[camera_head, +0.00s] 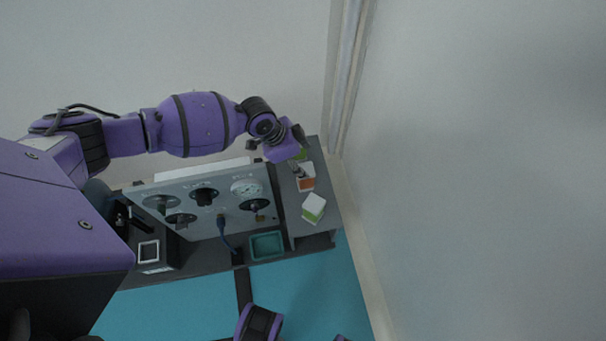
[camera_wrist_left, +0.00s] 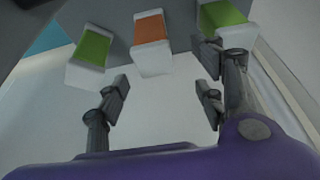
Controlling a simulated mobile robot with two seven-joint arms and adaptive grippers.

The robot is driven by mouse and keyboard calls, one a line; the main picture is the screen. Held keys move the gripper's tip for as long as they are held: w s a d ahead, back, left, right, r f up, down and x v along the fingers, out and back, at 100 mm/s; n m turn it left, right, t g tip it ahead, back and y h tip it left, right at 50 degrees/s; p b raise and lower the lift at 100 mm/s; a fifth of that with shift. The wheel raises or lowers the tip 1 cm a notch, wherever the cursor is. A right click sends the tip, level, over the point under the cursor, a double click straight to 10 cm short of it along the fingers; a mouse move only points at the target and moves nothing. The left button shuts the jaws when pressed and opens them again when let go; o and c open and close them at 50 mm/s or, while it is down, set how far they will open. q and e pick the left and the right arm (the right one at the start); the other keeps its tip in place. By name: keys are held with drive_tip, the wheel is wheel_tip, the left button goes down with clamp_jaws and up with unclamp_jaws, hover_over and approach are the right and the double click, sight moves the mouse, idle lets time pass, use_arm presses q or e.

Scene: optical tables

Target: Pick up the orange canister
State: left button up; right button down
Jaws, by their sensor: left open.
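The orange canister (camera_head: 307,184), a white block with an orange band, stands on the grey shelf at the right end of the bench. In the left wrist view the orange canister (camera_wrist_left: 151,58) is at the top centre, beyond the fingertips. My left gripper (camera_head: 299,152) is above the shelf, close to the canister and partly covering it in the head view. In the wrist view my left gripper (camera_wrist_left: 163,91) has its fingers apart with nothing between them. My right gripper is not in view.
A green-banded white canister (camera_head: 313,207) stands on the near side of the orange one. Another green canister (camera_head: 301,156) is on the far side, partly behind my gripper. A panel with dials (camera_head: 230,210) stands to the left. A teal tray (camera_head: 266,245) and a wall are nearby.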

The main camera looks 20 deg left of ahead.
sight(306, 169)
use_arm(q)
drive_tip(key=shift+x, duration=0.75)
drive_tip(key=x, duration=0.2)
drive_tip(key=b+x, duration=0.1)
drive_tip(key=shift+s+d+f, duration=0.15)
drive_tip(key=shift+s+f, duration=0.15)
drive_tip(key=shift+f, duration=0.15)
drive_tip(key=shift+d+f+b, duration=0.1)
drive_tip(key=shift+f+b, duration=0.15)
drive_tip(key=shift+b, duration=0.1)
drive_tip(key=shift+w, duration=0.1)
drive_tip(key=shift+c, duration=0.9)
drive_tip(key=c, duration=1.1)
drive_tip(key=shift+r, duration=0.1)
drive_tip(key=shift+c, duration=0.5)
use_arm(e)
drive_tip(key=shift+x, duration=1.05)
use_arm(q)
drive_tip(key=shift+r, duration=0.1)
